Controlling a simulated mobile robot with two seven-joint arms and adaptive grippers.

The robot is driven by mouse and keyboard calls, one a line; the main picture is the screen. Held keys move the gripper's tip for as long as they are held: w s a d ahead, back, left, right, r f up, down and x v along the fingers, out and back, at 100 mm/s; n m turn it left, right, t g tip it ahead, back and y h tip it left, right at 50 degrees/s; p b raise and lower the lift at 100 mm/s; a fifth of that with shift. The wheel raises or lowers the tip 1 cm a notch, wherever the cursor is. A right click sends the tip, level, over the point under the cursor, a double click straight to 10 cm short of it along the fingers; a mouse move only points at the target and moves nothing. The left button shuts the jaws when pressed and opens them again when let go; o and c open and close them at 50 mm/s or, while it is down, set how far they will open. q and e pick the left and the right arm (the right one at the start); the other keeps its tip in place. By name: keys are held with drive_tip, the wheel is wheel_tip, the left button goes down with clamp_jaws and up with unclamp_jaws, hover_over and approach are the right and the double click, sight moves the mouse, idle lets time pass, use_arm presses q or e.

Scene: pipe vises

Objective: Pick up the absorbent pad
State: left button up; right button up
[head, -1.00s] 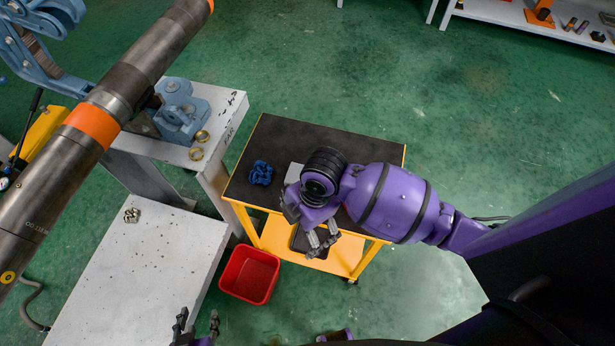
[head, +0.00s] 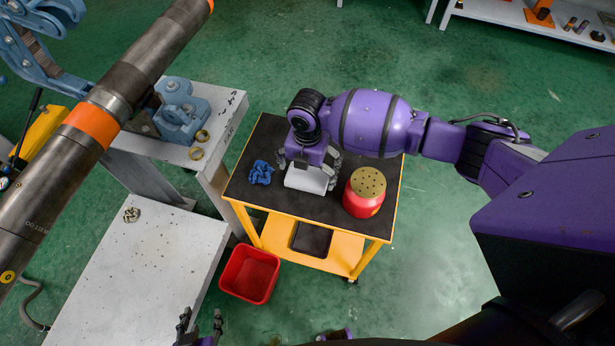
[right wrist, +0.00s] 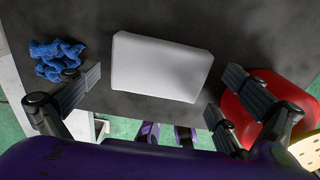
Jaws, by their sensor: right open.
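The absorbent pad is a pale grey-white rectangular block (head: 306,180) on the black top of the yellow cart. It also shows whole in the right wrist view (right wrist: 160,67). My right gripper (head: 309,168) is over the pad, with its fingers spread to either side of it. In the right wrist view the open fingers (right wrist: 162,92) frame the pad with gaps on both sides, and nothing is held. My left gripper (head: 199,326) is at the bottom edge of the head view, its fingers apart and empty, away from the cart.
On the cart top (head: 265,137), a crumpled blue cloth (head: 260,173) lies left of the pad and a red can with a perforated lid (head: 364,194) stands right of it. A red bin (head: 249,275) sits on the floor. A long pipe (head: 85,132) lies at the left.

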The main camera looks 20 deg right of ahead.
drive_tip(key=shift+f, duration=0.8)
drive_tip(key=c, duration=0.9)
drive_tip(key=shift+c, duration=0.2)
drive_tip(key=shift+r, duration=0.15)
drive_tip(key=shift+r, duration=0.3)
wheel_tip(320, 180, up, 2)
drive_tip(key=shift+w+r, duration=0.1)
drive_tip(key=s+a+r, duration=1)
drive_tip(key=shift+p, duration=0.45)
